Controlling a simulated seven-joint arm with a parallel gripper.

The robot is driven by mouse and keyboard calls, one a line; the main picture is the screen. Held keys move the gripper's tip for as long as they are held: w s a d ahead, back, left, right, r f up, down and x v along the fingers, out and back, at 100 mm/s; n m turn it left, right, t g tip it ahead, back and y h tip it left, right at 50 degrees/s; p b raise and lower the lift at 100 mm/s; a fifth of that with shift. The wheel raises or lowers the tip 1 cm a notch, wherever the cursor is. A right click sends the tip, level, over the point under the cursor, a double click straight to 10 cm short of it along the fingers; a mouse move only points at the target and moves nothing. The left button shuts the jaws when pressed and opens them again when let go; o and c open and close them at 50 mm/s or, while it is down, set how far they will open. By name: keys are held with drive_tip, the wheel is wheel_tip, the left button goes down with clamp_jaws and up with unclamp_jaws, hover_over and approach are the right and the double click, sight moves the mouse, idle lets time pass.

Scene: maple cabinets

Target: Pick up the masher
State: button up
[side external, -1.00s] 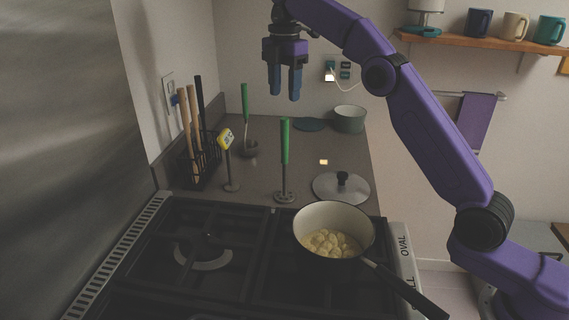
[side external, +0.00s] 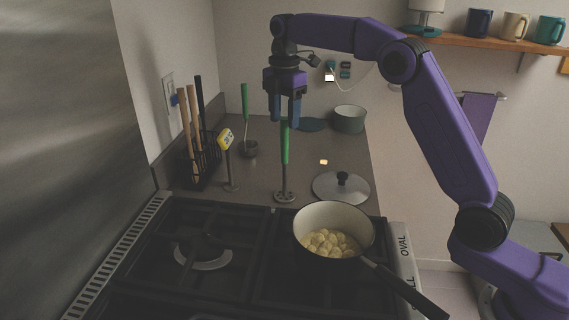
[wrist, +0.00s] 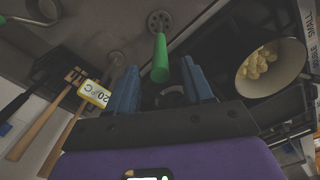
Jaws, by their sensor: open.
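The masher (side external: 284,160) stands upright on the grey counter, with a green handle and a round perforated metal foot. In the wrist view the masher (wrist: 160,58) points its handle up toward the camera, its top near the gap between my fingers. My gripper (side external: 286,122) is open above the masher, its fingertips around the height of the handle's top in the side view. In the wrist view my gripper (wrist: 163,80) has one blue finger on each side of the handle end. No contact with the handle can be made out.
A pot of pale chunks (side external: 334,230) sits on the stove, just in front of the masher. A lid (side external: 342,187) lies to the right. A yellow thermometer (side external: 227,140), a green-handled ladle (side external: 245,105) and a utensil rack (side external: 205,160) stand to the left.

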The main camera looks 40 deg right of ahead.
hover_over(284, 159)
drive_tip(key=shift+w+d+f, duration=0.15)
drive_tip(key=shift+w+f, duration=0.05)
drive_tip(key=shift+f, duration=1.2)
drive_tip(key=shift+w+d+f, duration=0.15)
drive_tip(key=shift+f, duration=1.25)
clamp_jaws()
